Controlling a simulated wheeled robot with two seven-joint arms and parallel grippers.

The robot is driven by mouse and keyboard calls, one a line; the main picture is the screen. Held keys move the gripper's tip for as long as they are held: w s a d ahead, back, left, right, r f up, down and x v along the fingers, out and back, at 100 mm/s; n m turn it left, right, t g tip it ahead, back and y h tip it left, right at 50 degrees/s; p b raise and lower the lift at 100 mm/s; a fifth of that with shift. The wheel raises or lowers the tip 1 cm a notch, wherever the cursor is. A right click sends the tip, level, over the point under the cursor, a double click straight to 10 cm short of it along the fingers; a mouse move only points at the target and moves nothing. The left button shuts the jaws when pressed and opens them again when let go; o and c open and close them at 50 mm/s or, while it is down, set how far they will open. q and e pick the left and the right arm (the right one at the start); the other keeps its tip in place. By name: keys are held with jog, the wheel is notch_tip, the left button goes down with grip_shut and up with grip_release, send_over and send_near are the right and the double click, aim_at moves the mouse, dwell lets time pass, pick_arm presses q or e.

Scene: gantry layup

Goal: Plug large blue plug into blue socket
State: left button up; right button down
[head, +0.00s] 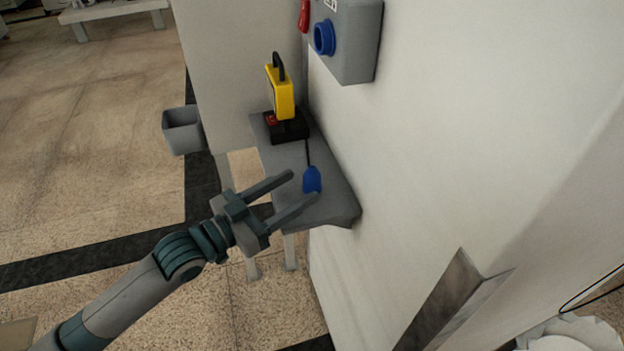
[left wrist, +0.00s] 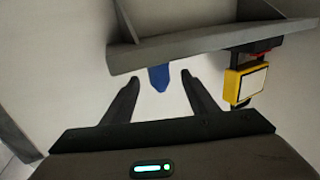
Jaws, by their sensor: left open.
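The large blue plug (head: 312,180) lies at the near end of a grey shelf (head: 325,205), with a dark cable running back from it. In the left wrist view the blue plug (left wrist: 159,78) shows between and beyond my fingertips. My left gripper (head: 303,187) is open, its two fingers spread on either side of the plug in the head view; I see no contact. It also shows in the left wrist view (left wrist: 161,82). The blue socket (head: 324,38) is on a grey wall box (head: 357,40) above the shelf. My right gripper is not in view.
A yellow device (head: 281,93) with a black handle stands on a dark base (head: 286,127) farther back on the shelf. A grey bin (head: 183,130) hangs at the left of the white cabinet. The white wall borders the shelf on the right. Open floor lies to the left.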

aim_at(305, 183)
pick_arm(q)
jog(key=shift+w+d+r+p, duration=0.3)
jog(key=shift+w+d+p, duration=0.15)
jog(key=shift+d+p, duration=0.15)
jog(key=p+x, duration=0.1)
jog(key=x, duration=0.2)
jog(key=shift+w+d+f+p, duration=0.1)
jog(key=shift+w+d+p, duration=0.15)
jog(key=shift+d+p, duration=0.05)
jog(key=c, duration=1.2)
